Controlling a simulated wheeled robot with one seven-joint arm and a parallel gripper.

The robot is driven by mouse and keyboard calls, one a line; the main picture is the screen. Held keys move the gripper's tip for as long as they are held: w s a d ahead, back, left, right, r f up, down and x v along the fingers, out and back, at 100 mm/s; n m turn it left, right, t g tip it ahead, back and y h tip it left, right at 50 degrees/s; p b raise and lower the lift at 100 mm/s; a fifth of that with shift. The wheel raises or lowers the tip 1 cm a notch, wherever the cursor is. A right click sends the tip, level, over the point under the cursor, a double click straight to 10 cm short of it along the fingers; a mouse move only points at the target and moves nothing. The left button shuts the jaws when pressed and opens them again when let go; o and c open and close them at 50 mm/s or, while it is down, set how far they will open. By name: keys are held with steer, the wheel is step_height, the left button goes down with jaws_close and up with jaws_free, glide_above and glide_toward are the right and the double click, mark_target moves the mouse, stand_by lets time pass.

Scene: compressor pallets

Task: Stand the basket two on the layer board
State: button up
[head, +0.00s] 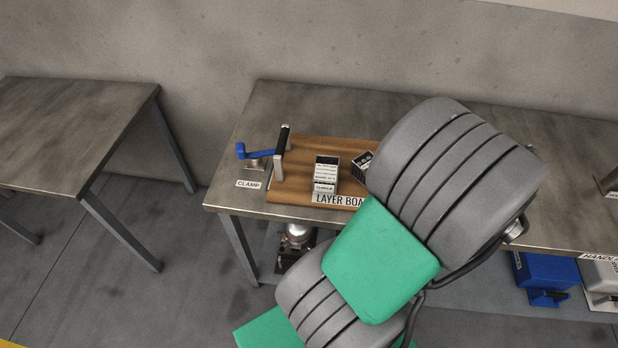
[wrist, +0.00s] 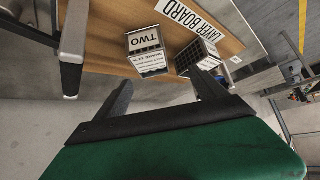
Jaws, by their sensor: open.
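Basket two (wrist: 147,40) shows in the wrist view as a small box with a white TWO label and a second printed face below it. It appears to be over the brown layer board (wrist: 110,62); I cannot tell whether it is fully upright. In the head view, a labelled basket (head: 326,172) is on the layer board (head: 310,147), left of my arm. I cannot read its name there. My gripper (wrist: 160,92) is open in the wrist view, its dark fingers apart with nothing between them, pointing toward the baskets. My arm hides my gripper in the head view.
A second dark grid basket (wrist: 198,56) stands beside basket two; my arm partly covers it (head: 361,162) in the head view. A clamp (head: 256,153) with a blue lever and an upright black-topped handle (head: 282,143) are at the board's left. The left table (head: 75,130) is bare.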

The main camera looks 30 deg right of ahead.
steer(key=w+a+r+g, duration=0.1)
steer(key=a+g, duration=0.1)
steer(key=a, duration=1.2)
steer(key=w+a+r+m+g+h, duration=0.1)
steer(key=w+a+r+g, duration=0.1)
steer(key=a, duration=1.3)
steer(key=shift+w+a+r+g, duration=0.25)
steer(key=shift+r+g, duration=0.05)
steer(key=shift+g, duration=0.2)
steer(key=shift+s, duration=0.15)
